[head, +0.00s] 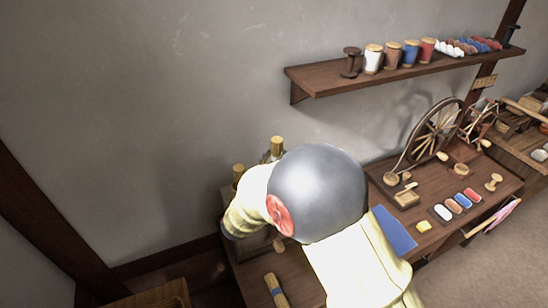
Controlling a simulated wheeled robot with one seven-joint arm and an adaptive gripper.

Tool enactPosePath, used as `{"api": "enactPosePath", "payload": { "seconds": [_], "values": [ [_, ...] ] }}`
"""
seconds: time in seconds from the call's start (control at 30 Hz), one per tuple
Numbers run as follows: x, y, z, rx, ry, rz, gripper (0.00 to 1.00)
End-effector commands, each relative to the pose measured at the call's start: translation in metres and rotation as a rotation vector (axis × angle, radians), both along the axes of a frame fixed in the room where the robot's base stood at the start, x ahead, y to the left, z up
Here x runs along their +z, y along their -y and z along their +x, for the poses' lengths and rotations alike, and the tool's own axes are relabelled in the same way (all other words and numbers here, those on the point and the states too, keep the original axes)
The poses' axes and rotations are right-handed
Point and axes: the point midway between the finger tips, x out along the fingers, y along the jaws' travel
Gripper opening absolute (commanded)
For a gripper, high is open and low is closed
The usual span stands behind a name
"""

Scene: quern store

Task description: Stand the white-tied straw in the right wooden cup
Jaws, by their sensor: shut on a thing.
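A short upright straw bundle (277,146) shows above my arm, against the wall. Small grey parts of my gripper (268,157) show beside its lower end, shut on it. My arm hides most of the gripper and the bundle's lower part, so I cannot make out its tie clearly. A second straw bundle (238,172) stands upright to the left, its lower end also hidden. A third bundle with a blue tie (275,290) lies on the bench at the front. I cannot make out either wooden cup behind my arm.
The wooden bench (310,292) runs to the right, with a blue mat (394,229), a spinning wheel (436,132) and several coloured rolls. A wall shelf (400,74) with spools hangs above. A wooden crate (150,298) stands at lower left.

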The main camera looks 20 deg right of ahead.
Motion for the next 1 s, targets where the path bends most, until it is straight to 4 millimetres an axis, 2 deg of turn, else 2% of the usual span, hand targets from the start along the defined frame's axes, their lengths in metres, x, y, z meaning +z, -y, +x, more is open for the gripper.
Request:
{"api": "enactPosePath", "payload": {
  "seconds": [0.6,1.0],
  "values": [
    [-0.044,0.0,0.0,0.0,0.0,0.0,0.01],
    [-0.047,0.0,0.0,0.0,0.0,0.0,0.01]
  ]
}}
